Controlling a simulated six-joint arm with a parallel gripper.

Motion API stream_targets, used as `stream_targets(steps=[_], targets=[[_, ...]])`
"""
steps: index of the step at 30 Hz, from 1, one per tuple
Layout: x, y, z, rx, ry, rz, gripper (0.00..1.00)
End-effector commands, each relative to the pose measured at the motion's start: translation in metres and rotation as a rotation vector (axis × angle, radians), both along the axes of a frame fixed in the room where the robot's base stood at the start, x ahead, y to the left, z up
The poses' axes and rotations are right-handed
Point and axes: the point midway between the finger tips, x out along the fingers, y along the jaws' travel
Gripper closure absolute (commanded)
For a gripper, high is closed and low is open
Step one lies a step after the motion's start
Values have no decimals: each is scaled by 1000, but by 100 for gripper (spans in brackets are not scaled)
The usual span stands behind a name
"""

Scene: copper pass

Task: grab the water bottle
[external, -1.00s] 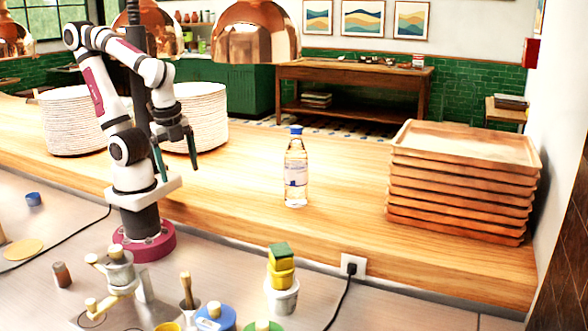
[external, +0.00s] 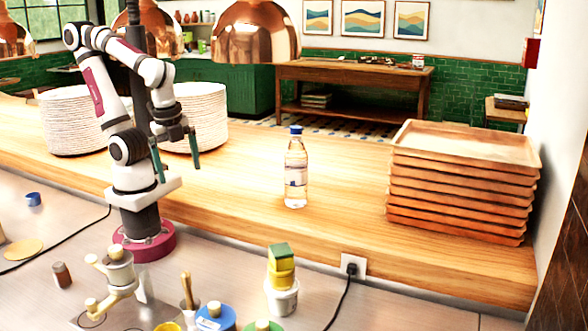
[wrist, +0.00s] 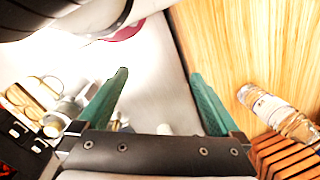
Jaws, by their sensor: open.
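The water bottle (external: 296,172) is clear plastic with a blue cap and a pale label. It stands upright on the wooden counter in the external view. In the wrist view the bottle (wrist: 277,113) shows at the right, outside the jaws. My gripper (external: 178,172) is open and empty, with its dark green fingers pointing down. It is well to the left of the bottle, above the counter near my base. The open fingers also show in the wrist view (wrist: 160,85), with nothing between them.
Stacked wooden trays (external: 460,185) stand right of the bottle. Stacks of white plates (external: 72,122) stand at the left, behind my arm. The lower front surface holds jars, a yellow-green stack on a cup (external: 281,275) and a black cable. The counter between gripper and bottle is clear.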

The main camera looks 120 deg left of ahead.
Motion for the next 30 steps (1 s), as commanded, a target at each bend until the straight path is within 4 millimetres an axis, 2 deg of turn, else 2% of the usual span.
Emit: stream_targets(steps=[3,5,8,12,14,18,20,22,23,26,29,30], targets=[[0,0,1,0,0,0,0],[1,0,10,0,-4,-1,0],[2,0,44,1,-9,-1,0],[2,0,113,0,-11,-1,0],[6,-12,100,-119,5,225,0],[38,-35,85,-403,8,796,0],[57,-37,83,-527,14,1057,0],[83,-30,85,-678,22,1371,0],[95,-25,86,-746,26,1508,0],[131,12,93,-986,52,1971,0],[155,71,101,-1264,93,2420,0],[159,99,104,-1390,117,2588,0]])
